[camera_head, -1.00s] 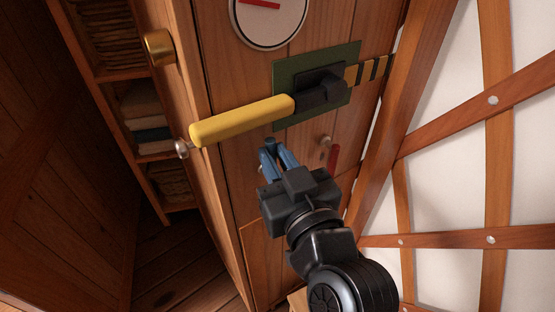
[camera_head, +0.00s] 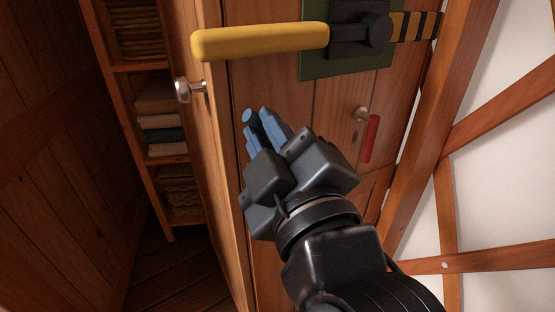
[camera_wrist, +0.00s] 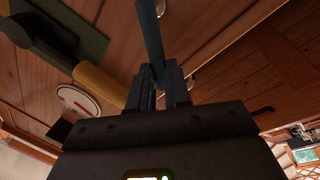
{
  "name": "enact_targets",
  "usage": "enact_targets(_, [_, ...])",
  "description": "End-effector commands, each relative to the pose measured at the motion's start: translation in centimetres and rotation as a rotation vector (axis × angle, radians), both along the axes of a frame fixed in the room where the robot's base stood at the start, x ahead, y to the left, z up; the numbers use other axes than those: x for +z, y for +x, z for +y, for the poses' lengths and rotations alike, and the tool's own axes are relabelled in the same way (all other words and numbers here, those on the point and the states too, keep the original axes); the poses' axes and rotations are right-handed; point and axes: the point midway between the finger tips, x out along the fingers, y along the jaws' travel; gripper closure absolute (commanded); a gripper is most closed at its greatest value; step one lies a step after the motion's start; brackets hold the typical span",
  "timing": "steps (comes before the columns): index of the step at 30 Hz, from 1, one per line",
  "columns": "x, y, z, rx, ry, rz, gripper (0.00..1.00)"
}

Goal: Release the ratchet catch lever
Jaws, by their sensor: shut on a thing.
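The ratchet catch lever has a long yellow handle (camera_head: 260,42) and a black pivot on a green plate (camera_head: 312,62) fixed to a wooden door. The handle lies roughly level across the door. A black-and-yellow striped bar (camera_head: 415,27) runs right from the pivot. My gripper (camera_head: 264,125) is below the handle, apart from it in the head view. Its blue fingers are shut on a dark blue rod (camera_wrist: 151,38), which sticks out beyond the fingertips. The wrist view also shows the yellow handle (camera_wrist: 100,85), partly hidden behind the fingers.
A silver knob (camera_head: 184,90) stands out at the door's left edge. A red tag (camera_head: 370,138) hangs from a small knob right of my gripper. Shelves with folded cloth (camera_head: 165,138) stand left; lattice beams (camera_head: 500,110) close the right side.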

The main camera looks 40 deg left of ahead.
Motion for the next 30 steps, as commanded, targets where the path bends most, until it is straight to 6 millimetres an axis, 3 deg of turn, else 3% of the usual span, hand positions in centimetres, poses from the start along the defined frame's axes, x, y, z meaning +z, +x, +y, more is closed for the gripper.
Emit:
enact_targets(1, [-1.2, -0.1, 0.0, -0.001, -0.014, -0.044, 1.00])
enact_targets(12, [-3.2, -0.8, 0.3, -0.002, -0.137, -0.363, 1.00])
enact_targets(30, [-4.4, -1.1, 0.4, 0.003, -0.248, -0.649, 1.00])
